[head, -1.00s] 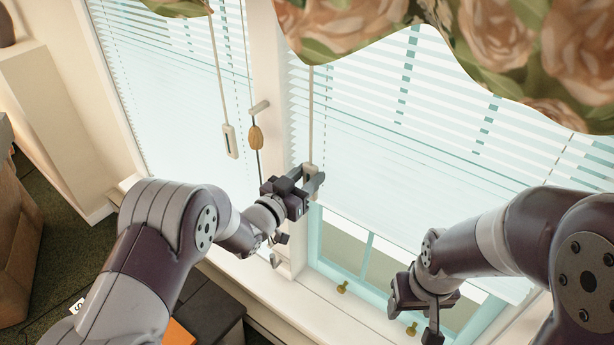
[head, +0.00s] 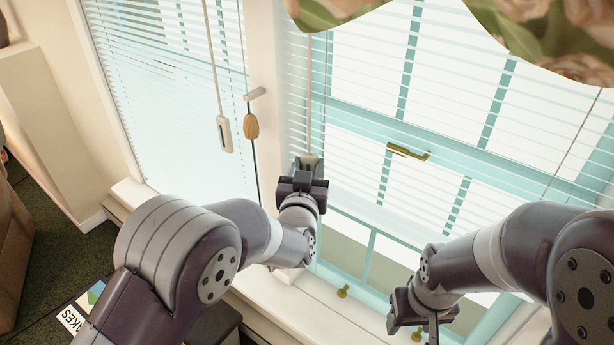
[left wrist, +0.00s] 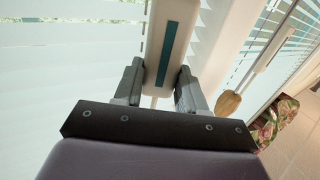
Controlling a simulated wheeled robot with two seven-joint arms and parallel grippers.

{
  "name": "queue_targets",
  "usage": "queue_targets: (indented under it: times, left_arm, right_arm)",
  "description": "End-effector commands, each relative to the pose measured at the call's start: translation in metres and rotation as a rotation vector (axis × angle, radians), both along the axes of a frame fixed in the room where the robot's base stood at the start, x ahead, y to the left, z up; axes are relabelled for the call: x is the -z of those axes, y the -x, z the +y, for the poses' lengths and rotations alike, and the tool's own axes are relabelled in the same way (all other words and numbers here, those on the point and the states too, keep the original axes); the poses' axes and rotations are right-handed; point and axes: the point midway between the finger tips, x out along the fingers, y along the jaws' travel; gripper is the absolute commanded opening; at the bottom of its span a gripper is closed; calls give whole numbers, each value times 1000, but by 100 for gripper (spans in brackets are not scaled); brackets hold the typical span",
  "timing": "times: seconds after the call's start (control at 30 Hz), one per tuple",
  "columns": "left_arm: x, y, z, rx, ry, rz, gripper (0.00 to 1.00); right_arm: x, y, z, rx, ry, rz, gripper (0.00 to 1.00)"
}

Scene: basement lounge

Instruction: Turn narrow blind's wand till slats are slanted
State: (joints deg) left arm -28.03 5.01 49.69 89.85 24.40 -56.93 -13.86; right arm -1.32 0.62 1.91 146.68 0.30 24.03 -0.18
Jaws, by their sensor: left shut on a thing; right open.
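Two white slatted blinds hang side by side. The left blind (head: 165,105) looks the narrower; its slats look nearly closed. Its wand (head: 224,134) hangs free with a pale grip. The right blind (head: 350,75) looks wider, and its slats are slanted with gaps showing the teal window frame. My left gripper (head: 308,165) is shut on the right blind's wand (head: 308,110). In the left wrist view the wand's pale grip with a teal stripe (left wrist: 172,45) sits between the fingers. My right gripper (head: 418,325) is open and empty, low at the right.
A wooden tassel (head: 251,126) hangs on a cord by the post between the windows; it also shows in the left wrist view (left wrist: 228,104). A floral valance (head: 540,45) hangs above. The sill (head: 345,312) runs below, with small brass knobs (head: 342,291) near it.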

Motion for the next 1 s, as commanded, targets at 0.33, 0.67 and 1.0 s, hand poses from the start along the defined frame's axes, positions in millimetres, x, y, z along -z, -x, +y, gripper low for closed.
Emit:
queue_targets:
  times: [0.33, 0.67, 1.0]
  left_arm:
    - [-4, -1, -2, -108, 3, -9, 10]
    - [-5, -1, -2, -120, 3, -10, 10]
    - [-3, -1, -2, -119, 1, -7, 66]
  right_arm:
    - [6, 0, 0, 0, 0, 0, 59]
    - [6, 0, 0, 0, 0, 0, 59]
    - [6, 0, 0, 0, 0, 0, 59]
